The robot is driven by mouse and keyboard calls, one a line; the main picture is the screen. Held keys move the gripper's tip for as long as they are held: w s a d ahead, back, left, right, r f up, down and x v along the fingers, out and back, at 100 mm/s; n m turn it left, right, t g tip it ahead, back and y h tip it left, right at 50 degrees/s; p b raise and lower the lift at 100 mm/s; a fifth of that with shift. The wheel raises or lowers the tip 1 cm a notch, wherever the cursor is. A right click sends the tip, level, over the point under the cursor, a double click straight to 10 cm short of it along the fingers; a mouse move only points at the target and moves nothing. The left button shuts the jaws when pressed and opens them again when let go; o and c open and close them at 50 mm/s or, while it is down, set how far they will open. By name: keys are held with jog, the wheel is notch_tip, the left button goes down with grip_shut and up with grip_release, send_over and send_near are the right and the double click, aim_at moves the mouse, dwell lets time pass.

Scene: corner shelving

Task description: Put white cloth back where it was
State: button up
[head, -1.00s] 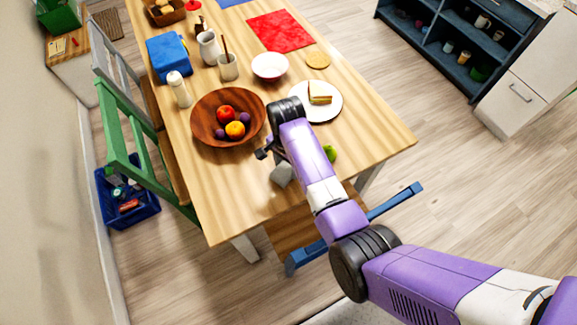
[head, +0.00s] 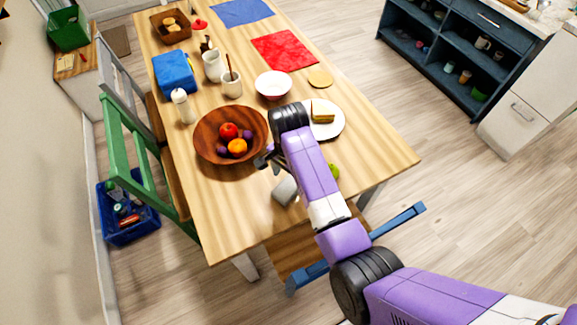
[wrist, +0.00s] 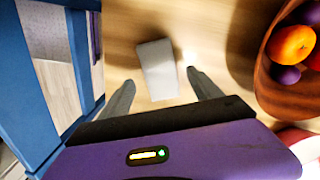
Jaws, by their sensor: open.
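A pale grey-white rectangular thing, which looks like the folded white cloth (head: 285,191), lies on the wooden table near its front edge. In the wrist view the white cloth (wrist: 156,66) shows as a flat rectangle on the wood, ahead of and between my fingers. My gripper (wrist: 160,78) is open, with one finger on each side of the cloth's near part. I cannot tell whether the fingers touch it. In the head view my wrist partly hides the gripper, to the right of the fruit bowl.
A wooden bowl of fruit (head: 213,158) is close by the gripper. A plate with a sandwich (head: 333,128) and a green fruit (head: 334,171) are near my arm. A blue chair (head: 398,222) stands at the front edge. The table's front left is clear.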

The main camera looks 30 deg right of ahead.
notch_tip(320, 180, up, 8)
jog(key=shift+b, duration=0.35)
jog(key=shift+w, duration=0.1)
dwell(0.3)
jog(key=w+r+n+t, duration=0.2)
jog(key=w+r+t, duration=0.15)
jog(key=w, duration=0.45)
notch_tip(320, 180, up, 3)
jog(key=n+t, duration=0.9)
jog(key=t, duration=0.2)
send_over(288, 185)
jog(key=d, duration=0.3)
jog(key=s+a+r+n+b, duration=0.1)
jog(key=s+r, duration=0.1)
jog(key=s, duration=1.5)
jog(key=s+a+r+n, duration=0.1)
jog(key=s+a+r, duration=0.1)
jog(key=s, duration=1.6)
jog(key=shift+r+b, duration=0.4)
